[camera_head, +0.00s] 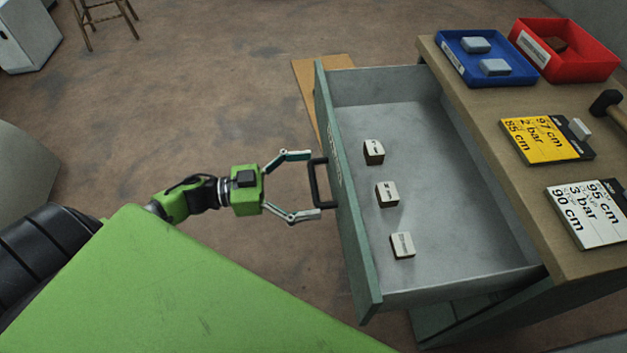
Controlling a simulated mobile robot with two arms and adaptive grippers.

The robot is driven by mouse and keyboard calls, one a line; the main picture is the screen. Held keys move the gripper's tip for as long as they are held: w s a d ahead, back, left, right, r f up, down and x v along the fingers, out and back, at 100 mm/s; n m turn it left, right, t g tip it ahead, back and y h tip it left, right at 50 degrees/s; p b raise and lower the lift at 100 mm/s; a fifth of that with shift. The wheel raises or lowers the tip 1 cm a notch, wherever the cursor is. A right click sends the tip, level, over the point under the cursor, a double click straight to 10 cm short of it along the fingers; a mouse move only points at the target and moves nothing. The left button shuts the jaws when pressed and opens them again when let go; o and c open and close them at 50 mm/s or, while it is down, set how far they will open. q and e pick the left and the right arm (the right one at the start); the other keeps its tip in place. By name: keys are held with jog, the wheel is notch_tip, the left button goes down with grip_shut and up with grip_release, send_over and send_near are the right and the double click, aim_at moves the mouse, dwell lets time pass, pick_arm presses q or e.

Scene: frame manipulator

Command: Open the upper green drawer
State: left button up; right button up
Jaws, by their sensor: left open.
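The upper green drawer (372,284) is pulled far out of the cabinet, and its grey inside shows. Its green front faces left and carries a black handle (316,183). Three small labelled blocks lie in a row on the drawer floor: one at the back (374,152), one in the middle (387,194) and one nearer (402,245). My left gripper (318,180) is open, its two fingers spread on either side of the handle, at its upper and lower ends. I cannot tell whether the fingertips touch the handle. My right gripper is not in view.
The wooden cabinet top (500,190) holds a blue bin (466,78) with small blocks, a red bin (590,68), a yellow card (540,139), a white card (585,215) and a hammer-like tool (606,103). A stool (95,15) stands far off.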

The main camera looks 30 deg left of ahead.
pick_arm(q)
jog(key=v, duration=1.1)
jog(key=shift+s, duration=0.15)
jog(key=shift+a, duration=0.1)
